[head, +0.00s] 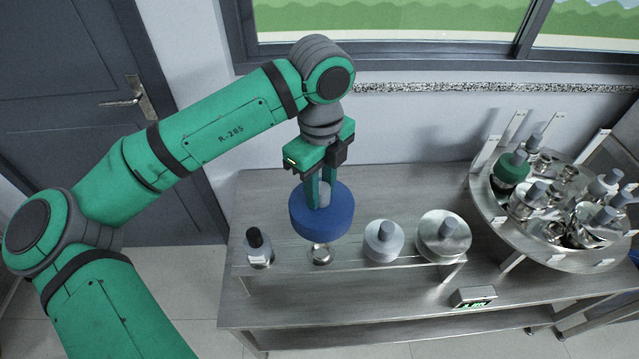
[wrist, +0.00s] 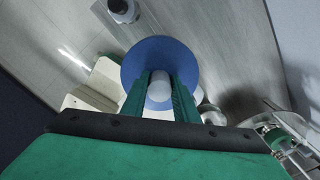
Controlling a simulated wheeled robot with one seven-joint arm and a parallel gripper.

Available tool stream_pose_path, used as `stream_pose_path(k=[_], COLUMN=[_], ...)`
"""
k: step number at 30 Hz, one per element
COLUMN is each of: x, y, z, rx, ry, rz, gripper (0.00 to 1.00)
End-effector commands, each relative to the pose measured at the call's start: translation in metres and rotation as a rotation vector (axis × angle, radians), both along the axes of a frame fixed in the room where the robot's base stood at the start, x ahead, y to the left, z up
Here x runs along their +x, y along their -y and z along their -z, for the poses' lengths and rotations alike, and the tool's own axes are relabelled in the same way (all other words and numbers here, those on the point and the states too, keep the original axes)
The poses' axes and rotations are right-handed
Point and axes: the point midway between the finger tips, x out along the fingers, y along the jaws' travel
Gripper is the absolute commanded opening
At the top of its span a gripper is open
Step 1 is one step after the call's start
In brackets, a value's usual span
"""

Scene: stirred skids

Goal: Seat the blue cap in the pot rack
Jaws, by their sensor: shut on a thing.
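The blue cap (head: 321,218) is a wide blue disk with a pale grey knob. My gripper (head: 319,192) is shut on that knob from above. In the wrist view the blue cap (wrist: 186,62) sits between my fingers (wrist: 160,92). The pot rack (head: 405,266) is a low grey metal shelf on the table. A small metal pot (head: 320,256) in it shows just below the blue cap, partly hidden by it. The cap appears above the pot; I cannot tell whether they touch.
Along the rack stand a black-knobbed pot (head: 259,248) at left, and a light grey cap (head: 384,240) and a silver cap (head: 443,236) at right. A round metal tray (head: 489,212) holds several pots and caps, one green (head: 512,168). A small display box (head: 473,297) lies in front.

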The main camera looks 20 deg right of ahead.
Motion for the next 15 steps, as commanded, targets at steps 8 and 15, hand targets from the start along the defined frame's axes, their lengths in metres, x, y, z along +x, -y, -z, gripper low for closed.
stream_pose_path(k=[8,15], x=[0.0,0.0], y=[0.0,0.0], z=[0.005,0.014], rx=[0.0,0.0], ry=[-0.001,-0.001], rz=[0.0,0.0], gripper=[0.0,0.0])
